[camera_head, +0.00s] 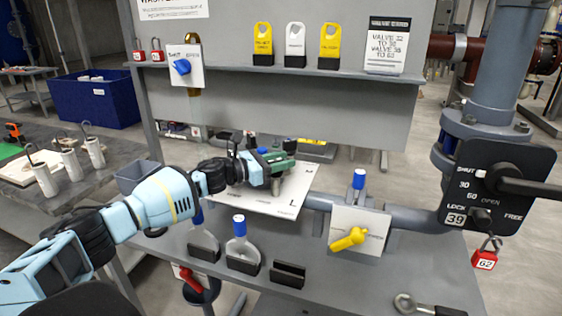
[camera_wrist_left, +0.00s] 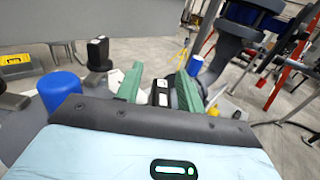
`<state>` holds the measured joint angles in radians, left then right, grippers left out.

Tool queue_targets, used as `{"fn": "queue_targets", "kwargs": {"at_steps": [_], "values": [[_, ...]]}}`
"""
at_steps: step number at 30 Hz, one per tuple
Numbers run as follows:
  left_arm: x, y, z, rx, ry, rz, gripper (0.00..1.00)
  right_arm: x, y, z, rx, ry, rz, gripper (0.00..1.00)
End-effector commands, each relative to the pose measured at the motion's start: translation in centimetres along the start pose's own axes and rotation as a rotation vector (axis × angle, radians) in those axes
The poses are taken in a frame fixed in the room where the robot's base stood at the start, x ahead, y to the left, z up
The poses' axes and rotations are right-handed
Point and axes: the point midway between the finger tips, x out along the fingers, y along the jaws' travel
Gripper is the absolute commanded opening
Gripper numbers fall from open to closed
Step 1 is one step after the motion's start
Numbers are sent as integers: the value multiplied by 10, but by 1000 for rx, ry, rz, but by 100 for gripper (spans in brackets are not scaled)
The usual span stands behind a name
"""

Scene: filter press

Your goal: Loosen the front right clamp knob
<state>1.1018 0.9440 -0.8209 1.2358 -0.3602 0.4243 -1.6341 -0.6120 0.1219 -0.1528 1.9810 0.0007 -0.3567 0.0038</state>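My left gripper (camera_head: 280,168) reaches over the white plate marked L (camera_head: 287,207) on the bench. Its green fingers (camera_wrist_left: 160,88) stand apart in the left wrist view. A dark part with white patches (camera_wrist_left: 162,93) shows between them with slim gaps at its sides. I cannot tell whether this is the front right clamp knob or something beyond it. A small grey post (camera_head: 277,187) shows just below the gripper in the head view. The arm and gripper hide much of the press. A black knob-like part (camera_wrist_left: 97,53) stands farther left. My right gripper is not in view.
A blue cylinder (camera_wrist_left: 60,91) is close to the gripper's left side in the wrist view. A yellow-handled valve (camera_head: 348,239) and a blue-topped scoop-shaped tool (camera_head: 240,252) are nearer on the bench. A shelf (camera_head: 230,69) with tags runs behind. A large pipe valve (camera_head: 497,190) stands right.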

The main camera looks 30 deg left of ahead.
Motion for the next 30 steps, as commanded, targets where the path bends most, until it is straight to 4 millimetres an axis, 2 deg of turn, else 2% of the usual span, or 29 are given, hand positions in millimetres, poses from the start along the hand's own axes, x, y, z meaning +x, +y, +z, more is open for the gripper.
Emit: {"fn": "queue_targets", "kwargs": {"at_steps": [8, 21, 30], "values": [[-7, 0, -4, -2, 4, 0, 38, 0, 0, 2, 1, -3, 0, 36], [-65, 0, -5, -3, 6, 1, 38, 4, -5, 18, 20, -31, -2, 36], [-78, 0, -1, 0, 2, 0, 38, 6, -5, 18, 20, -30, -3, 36]]}}
